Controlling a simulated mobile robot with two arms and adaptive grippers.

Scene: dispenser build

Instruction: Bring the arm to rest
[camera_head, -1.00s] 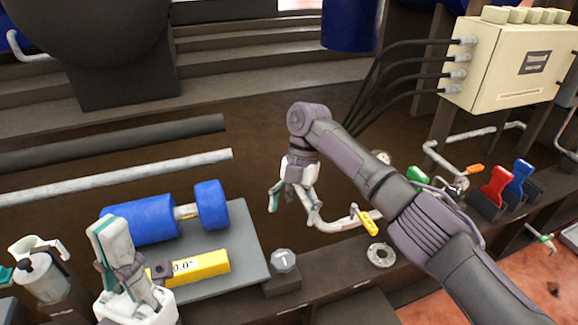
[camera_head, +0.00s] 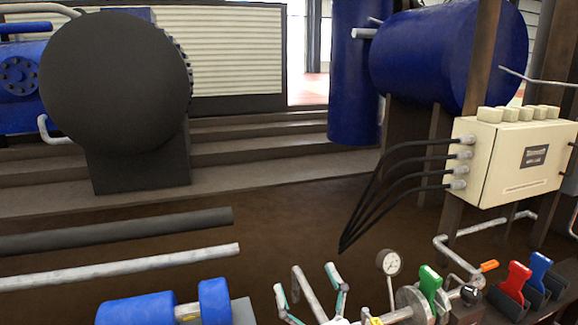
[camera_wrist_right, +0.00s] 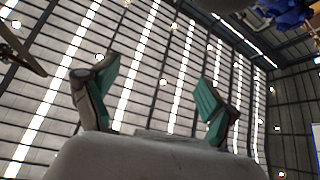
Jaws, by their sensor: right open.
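My right gripper (camera_head: 307,280) is at the bottom middle of the head view, with its two teal-padded fingers pointing up and spread apart. In the right wrist view the same gripper (camera_wrist_right: 148,92) is open with nothing between its fingers, and that camera faces the ceiling (camera_wrist_right: 150,50). Most of my right arm is below the edge of the head view. My left gripper is in neither current view.
A pressure gauge (camera_head: 389,263), a green-handled valve (camera_head: 430,283) and red (camera_head: 514,284) and blue (camera_head: 540,268) clips are right of the gripper. A cream box (camera_head: 520,160) with black cables stands behind. A blue roller (camera_head: 138,309) is at bottom left.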

